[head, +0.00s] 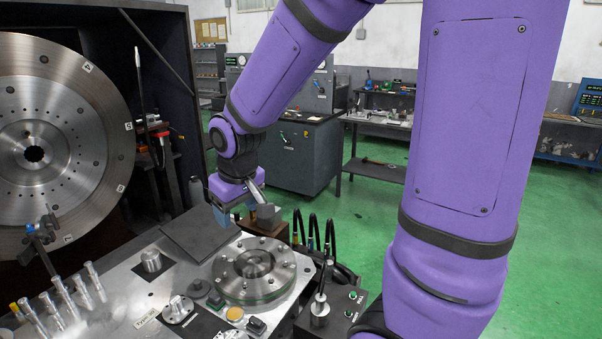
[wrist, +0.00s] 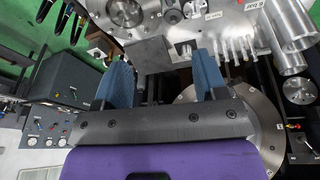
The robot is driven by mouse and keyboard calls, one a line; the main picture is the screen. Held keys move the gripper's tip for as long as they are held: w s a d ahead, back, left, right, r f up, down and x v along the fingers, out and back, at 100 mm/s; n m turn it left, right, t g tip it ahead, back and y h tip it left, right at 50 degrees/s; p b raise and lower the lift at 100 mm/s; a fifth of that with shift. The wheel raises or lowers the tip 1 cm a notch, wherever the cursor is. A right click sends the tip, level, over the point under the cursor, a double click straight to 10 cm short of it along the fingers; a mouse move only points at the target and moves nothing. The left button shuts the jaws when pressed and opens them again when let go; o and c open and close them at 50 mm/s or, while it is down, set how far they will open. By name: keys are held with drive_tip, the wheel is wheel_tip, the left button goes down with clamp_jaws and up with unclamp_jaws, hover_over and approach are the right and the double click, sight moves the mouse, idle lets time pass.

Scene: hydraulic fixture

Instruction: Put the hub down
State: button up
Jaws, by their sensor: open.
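My gripper (wrist: 160,62) is open, its two blue fingers apart with nothing held between them. In the head view my gripper (head: 242,208) hangs at the back edge of the metal worktable, beside a grey angular block (head: 266,215). The fixture also shows at the top of the wrist view (wrist: 124,12). I cannot tell for certain which part is the hub.
A large metal disc (head: 65,150) stands upright in a dark housing at the left. A dark plate (head: 200,233) lies near the back, and black hoses (head: 313,232) rise right of the fixture.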

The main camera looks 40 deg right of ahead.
drive_tip(key=s+r+t, duration=0.1)
drive_tip(key=s+r, duration=0.5)
drive_tip(key=s, duration=0.2)
drive_tip(key=s+d+r+m+t, duration=0.1)
drive_tip(key=s+r, duration=0.6)
drive_tip(key=s, duration=0.2)
drive_tip(key=shift+s+d, duration=0.25)
drive_tip(key=shift+d, duration=0.05)
